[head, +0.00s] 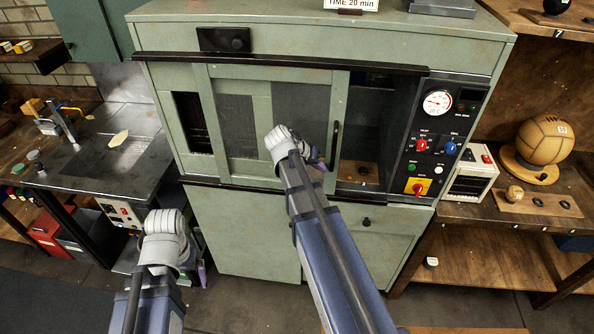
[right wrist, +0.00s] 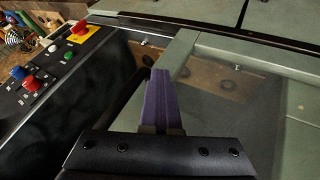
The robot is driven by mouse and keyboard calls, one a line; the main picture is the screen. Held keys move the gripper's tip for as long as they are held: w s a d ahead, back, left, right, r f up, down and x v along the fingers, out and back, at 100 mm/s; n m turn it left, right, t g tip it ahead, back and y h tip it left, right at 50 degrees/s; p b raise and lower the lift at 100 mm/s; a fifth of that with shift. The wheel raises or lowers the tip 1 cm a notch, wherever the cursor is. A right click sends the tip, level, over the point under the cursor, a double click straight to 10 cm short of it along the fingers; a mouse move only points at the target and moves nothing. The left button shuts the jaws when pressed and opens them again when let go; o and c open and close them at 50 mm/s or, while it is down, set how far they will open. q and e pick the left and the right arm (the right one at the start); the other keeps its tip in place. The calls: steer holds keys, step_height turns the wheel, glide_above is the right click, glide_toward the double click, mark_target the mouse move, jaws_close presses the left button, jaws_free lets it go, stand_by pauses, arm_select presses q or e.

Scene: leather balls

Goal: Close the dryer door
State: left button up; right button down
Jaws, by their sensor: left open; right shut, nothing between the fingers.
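The dryer is a pale green cabinet (head: 165,95) with a sliding door (head: 203,90) that has glass panes. The door stands partly open: a dark gap (head: 366,130) shows between its right edge and the control panel. A black vertical handle (head: 336,140) is on the door's right side. My right gripper (head: 319,164) is shut and empty in front of the door, just left of the handle. Its purple fingers (right wrist: 162,100) show over the door's frame edge in the right wrist view; contact is unclear. My left gripper (head: 202,272) is open, low before the cabinet, its fingers mostly hidden.
The control panel (head: 424,150) with a gauge and knobs is right of the opening. A wooden board (head: 360,173) lies inside the dryer. A sink counter (head: 80,165) is at left. A shelf at right carries a leather ball (head: 545,141) and a small white device (head: 470,175).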

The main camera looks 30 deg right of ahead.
steer(key=s+d, duration=1.1)
steer(key=d, duration=0.5)
steer(key=shift+s+d, duration=0.2)
steer(key=shift+s, duration=0.15)
arm_select(q)
steer(key=shift+a, duration=0.1)
steer(key=shift+f, duration=0.1)
arm_select(e)
steer(key=shift+f, duration=0.1)
